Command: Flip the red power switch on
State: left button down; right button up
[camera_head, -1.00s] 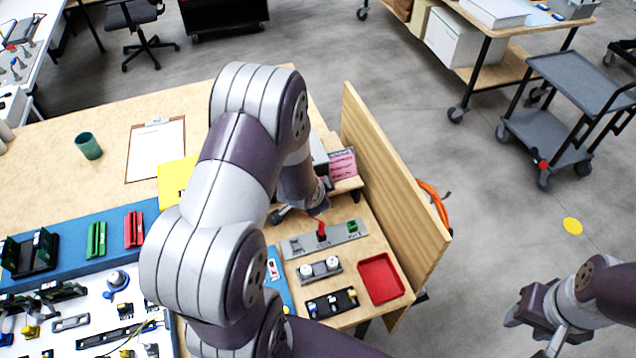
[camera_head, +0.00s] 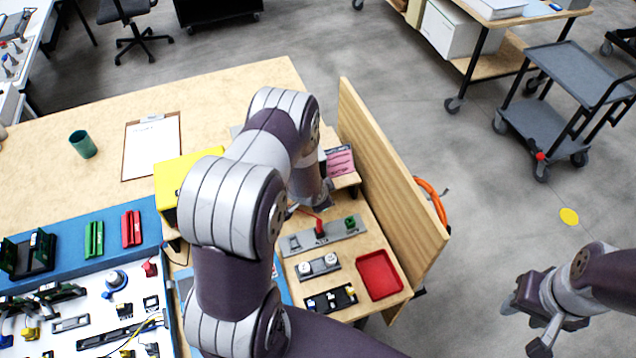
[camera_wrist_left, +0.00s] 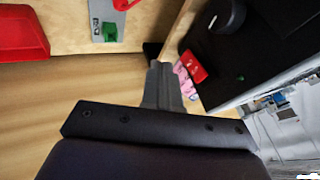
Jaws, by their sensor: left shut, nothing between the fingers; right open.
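A red switch-like part (camera_wrist_left: 193,67) sits on a black device (camera_wrist_left: 262,50) in the left wrist view, beside pink notes. My left gripper (camera_wrist_left: 161,72) is shut and empty; its fingertips are close to the red part, on its left in that view, and I cannot tell whether they touch it. In the head view my left arm hides most of that device and the left gripper. A red upright piece (camera_head: 320,229) stands on a grey plate (camera_head: 296,243) beside a green block (camera_head: 350,222). My right gripper (camera_head: 524,322) is open and empty, over the floor at right.
A wooden side panel (camera_head: 390,190) bounds the bench on the right. A red tray (camera_head: 379,275) lies near it, and also shows in the left wrist view (camera_wrist_left: 22,35). A white-capped fixture (camera_head: 318,266) and a black holder (camera_head: 331,300) are nearby. A yellow box (camera_head: 175,178) stands left of my arm.

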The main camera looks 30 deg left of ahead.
pick_arm(q)
jog(key=shift+w+a+f+p, duration=0.15)
jog(key=shift+w+a, duration=0.35)
jog(key=shift+a, duration=0.15)
jog(key=shift+w+a+f+p, duration=0.1)
jog(key=shift+w+a+p, duration=0.05)
jog(key=shift+w+a, duration=0.4)
pick_arm(e)
jog(key=shift+a+r, duration=0.1)
jog(key=shift+r, duration=0.55)
pick_arm(q)
jog(key=shift+s, duration=0.1)
pick_arm(e)
jog(key=shift+f, duration=0.1)
pick_arm(q)
jog(key=shift+a+r+t+y, duration=0.15)
jog(key=shift+r+t+y, duration=0.2)
jog(key=shift+r, duration=0.4)
pick_arm(e)
jog(key=shift+f, duration=0.15)
